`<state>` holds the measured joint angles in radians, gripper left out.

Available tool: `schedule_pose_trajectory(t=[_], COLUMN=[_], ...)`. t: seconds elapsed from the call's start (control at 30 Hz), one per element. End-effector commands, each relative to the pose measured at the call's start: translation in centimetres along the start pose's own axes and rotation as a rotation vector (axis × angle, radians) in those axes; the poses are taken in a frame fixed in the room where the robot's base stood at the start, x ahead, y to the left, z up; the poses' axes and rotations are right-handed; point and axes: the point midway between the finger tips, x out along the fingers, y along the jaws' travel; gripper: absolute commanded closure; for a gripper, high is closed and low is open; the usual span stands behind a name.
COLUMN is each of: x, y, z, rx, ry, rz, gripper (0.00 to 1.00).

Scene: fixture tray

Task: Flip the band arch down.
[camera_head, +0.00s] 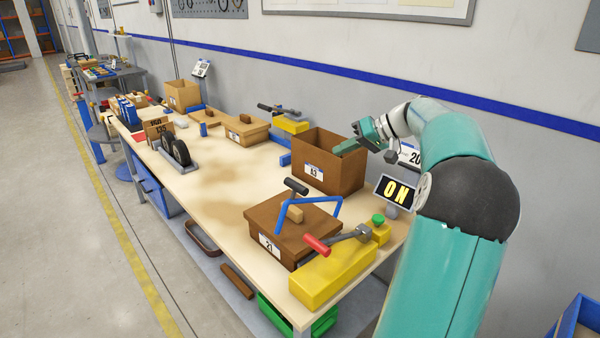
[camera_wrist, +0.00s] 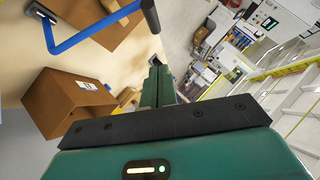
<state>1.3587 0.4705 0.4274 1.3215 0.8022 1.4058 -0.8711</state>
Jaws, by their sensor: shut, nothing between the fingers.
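The blue band arch (camera_head: 312,199) stands up over the lid of a brown box labelled 21 (camera_head: 272,248), with a small wooden block (camera_head: 295,214) on the lid. A black grip (camera_head: 297,186) shows at the arch's upper left. In the wrist view the arch (camera_wrist: 88,35) is at the upper left, partly cut off, with the black grip (camera_wrist: 150,15) at its right end. My gripper (camera_head: 340,151) is shut and empty. It is over the open brown box labelled A3 (camera_head: 335,178), behind and above the arch and apart from it.
A yellow fixture block (camera_head: 330,273) with a red-handled lever (camera_head: 317,245) stands beside box 21 at the bench's near end. An ON display (camera_head: 394,191) and a green button (camera_head: 378,219) are to the right. Bare bench top (camera_head: 215,205) lies left of box 21.

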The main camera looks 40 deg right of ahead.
Motion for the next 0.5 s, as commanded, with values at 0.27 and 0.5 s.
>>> schedule_pose_trajectory(t=[0.27,0.5], x=[0.6,5.1], y=[0.2,0.2], z=[0.4,0.6], rx=[-0.025,-0.025], ry=[-0.015,-0.016], rz=[0.024,0.022], gripper=[1.00,1.00])
